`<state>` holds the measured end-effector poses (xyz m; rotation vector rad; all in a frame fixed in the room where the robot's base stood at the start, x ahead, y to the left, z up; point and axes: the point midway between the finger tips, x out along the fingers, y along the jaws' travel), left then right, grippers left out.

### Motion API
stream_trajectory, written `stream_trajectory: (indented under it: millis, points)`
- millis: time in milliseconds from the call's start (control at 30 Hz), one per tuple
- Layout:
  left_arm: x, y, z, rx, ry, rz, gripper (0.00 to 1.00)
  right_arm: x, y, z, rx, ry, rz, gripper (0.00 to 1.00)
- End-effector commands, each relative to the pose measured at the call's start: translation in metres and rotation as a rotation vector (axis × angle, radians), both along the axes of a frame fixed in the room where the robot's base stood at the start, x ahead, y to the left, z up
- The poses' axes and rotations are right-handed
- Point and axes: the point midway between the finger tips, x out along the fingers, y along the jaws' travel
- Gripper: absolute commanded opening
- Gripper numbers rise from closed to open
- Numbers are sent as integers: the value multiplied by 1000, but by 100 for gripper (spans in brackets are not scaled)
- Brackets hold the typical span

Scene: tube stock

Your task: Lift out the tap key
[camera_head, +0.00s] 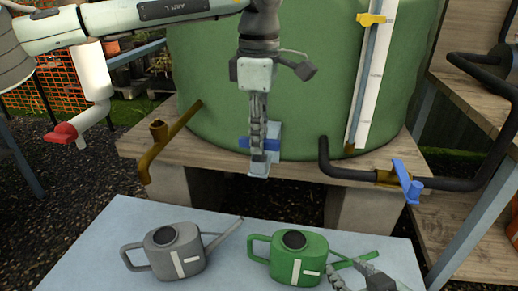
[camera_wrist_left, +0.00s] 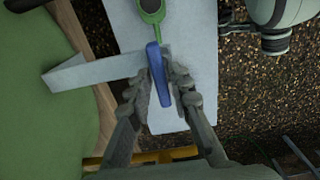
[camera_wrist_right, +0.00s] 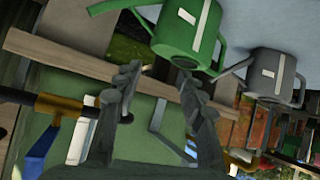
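The blue tap key (camera_wrist_left: 157,72) shows as a bar between the fingers of my left gripper (camera_wrist_left: 160,88). In the head view the tap key (camera_head: 272,144) sticks out behind the fingers, low on the front of the green tank. My left gripper (camera_head: 258,150) points down there, and its fingers appear closed on the bar from both sides. A pale grey-blue holder (camera_head: 258,171) shows just below and behind the fingers; how the key sits in it is hidden. My right gripper (camera_wrist_right: 158,86) is open and empty, near the green watering can.
The green tank (camera_head: 300,80) stands on a wooden stand. A brass outlet (camera_head: 158,132) and a black pipe with a blue-handled tap (camera_head: 405,183) flank the left gripper. A grey watering can (camera_head: 172,250) and a green watering can (camera_head: 297,258) stand on a pale table (camera_head: 100,260).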

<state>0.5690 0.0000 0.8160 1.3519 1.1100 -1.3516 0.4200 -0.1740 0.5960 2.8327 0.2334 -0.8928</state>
Motion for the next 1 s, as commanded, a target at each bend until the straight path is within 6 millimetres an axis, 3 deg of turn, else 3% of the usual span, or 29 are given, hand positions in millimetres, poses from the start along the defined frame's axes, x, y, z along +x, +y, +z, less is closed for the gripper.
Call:
stream_trajectory:
  millis: [133,600,767,900,1000]
  points:
    - [0,0,0,0,0,0,0,0,0,0,0,2,0,40]
    - [0,0,4,-1,-1,0,0,0,-1,0,-2,5,-1,40]
    - [0,-1,20,-2,-2,0,0,-2,-3,-3,-7,20,-6,40]
    - [1,-1,45,-2,-2,0,0,-5,-9,-5,-18,46,-17,40]
    - [-6,22,54,-1,-2,3,0,-6,-11,-8,-21,50,-20,40]
